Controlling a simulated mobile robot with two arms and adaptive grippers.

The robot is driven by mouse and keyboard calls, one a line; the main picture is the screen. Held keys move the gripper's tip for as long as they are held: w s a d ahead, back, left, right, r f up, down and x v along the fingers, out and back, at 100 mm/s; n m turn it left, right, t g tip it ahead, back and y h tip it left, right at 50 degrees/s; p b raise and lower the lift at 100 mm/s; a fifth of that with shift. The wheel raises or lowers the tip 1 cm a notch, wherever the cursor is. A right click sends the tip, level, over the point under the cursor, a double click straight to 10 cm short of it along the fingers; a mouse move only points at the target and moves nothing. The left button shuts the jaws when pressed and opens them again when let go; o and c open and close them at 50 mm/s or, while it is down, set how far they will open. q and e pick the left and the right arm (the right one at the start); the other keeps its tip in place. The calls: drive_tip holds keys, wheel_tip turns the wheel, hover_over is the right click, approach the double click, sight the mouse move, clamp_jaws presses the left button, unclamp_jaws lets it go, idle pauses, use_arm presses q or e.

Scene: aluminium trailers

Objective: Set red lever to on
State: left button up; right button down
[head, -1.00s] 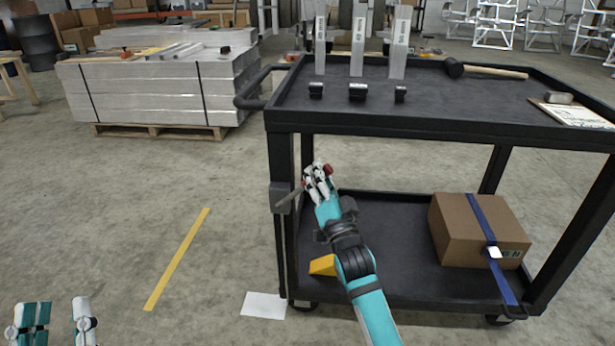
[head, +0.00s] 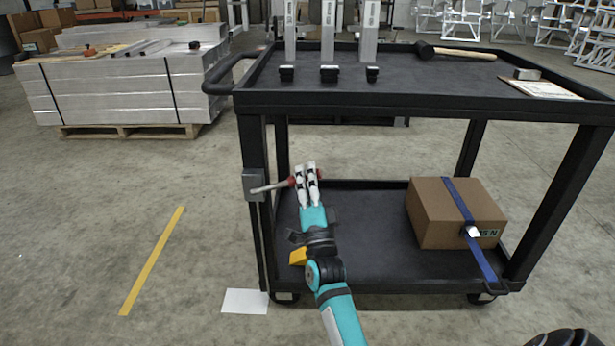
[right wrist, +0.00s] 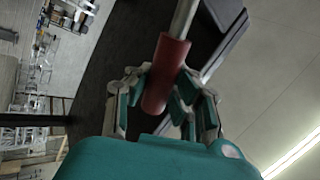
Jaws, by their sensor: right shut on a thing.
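The lever is a thin grey rod (head: 267,188) with a red grip (head: 292,181). It comes out of a grey box (head: 254,185) on the cart's front left post and points right, tilted slightly up. My right gripper (head: 307,174) is shut around the red grip and hides part of it. In the right wrist view the red grip (right wrist: 165,75) lies between the fingers, with the grey rod (right wrist: 185,17) running on past them. Any on or off marking is too small to see. My left gripper is out of view.
The black cart's top shelf (head: 420,85) carries upright metal bars, a mallet (head: 460,53) and a clipboard (head: 540,89). Its lower shelf holds a strapped cardboard box (head: 430,220) and a yellow wedge (head: 298,257).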

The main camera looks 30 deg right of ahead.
drive_tip(key=shift+a+f, duration=0.15)
drive_tip(key=shift+f, duration=0.25)
drive_tip(key=c, duration=1.5)
unclamp_jaws()
drive_tip(key=shift+c, duration=0.2)
drive_tip(key=o, duration=0.5)
drive_tip(key=shift+s+r, duration=0.1)
drive_tip(key=shift+c, duration=0.2)
drive_tip(key=shift+r, duration=0.1)
drive_tip(key=v, duration=1.2)
drive_tip(key=shift+r, duration=0.15)
